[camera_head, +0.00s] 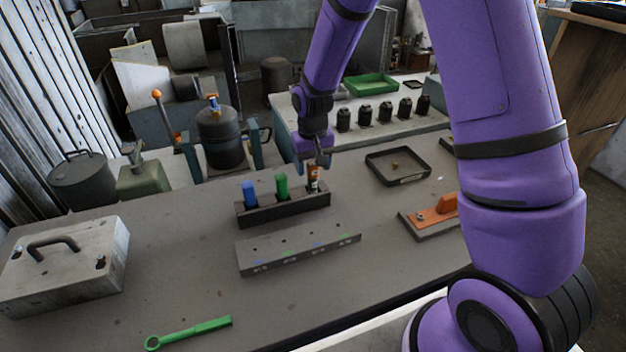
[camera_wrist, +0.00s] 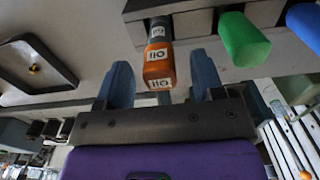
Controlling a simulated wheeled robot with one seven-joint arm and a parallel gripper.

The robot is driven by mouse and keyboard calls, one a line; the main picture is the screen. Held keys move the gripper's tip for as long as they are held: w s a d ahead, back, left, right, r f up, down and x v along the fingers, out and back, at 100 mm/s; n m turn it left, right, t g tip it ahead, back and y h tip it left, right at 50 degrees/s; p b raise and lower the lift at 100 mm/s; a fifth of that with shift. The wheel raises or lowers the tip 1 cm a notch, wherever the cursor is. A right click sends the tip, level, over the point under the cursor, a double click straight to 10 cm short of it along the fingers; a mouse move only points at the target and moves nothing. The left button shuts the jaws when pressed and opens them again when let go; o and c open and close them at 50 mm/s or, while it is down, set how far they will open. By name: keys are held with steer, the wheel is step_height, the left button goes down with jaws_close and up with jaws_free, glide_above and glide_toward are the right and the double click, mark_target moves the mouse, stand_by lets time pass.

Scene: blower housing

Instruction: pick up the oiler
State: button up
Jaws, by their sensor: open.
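My gripper (camera_head: 319,158) is above the oiler in the head view. In the wrist view my open gripper (camera_wrist: 161,70) has one blue finger on each side of the oiler, with gaps visible. Contact with the oiler is not visible.
A grey block with holes (camera_head: 298,252) lies in front of the rack. A black tray (camera_head: 398,166) with a small brass part is to the right. An orange-handled tool (camera_head: 432,214), a green wrench (camera_head: 190,333) and a metal box (camera_head: 65,265) are also on the table.

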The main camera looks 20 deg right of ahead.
steer(key=shift+f, duration=1.15)
steer(key=c, duration=1.1)
steer(key=shift+r, duration=0.1)
step_height(320, 180, up, 10)
steer(key=shift+f, duration=0.1)
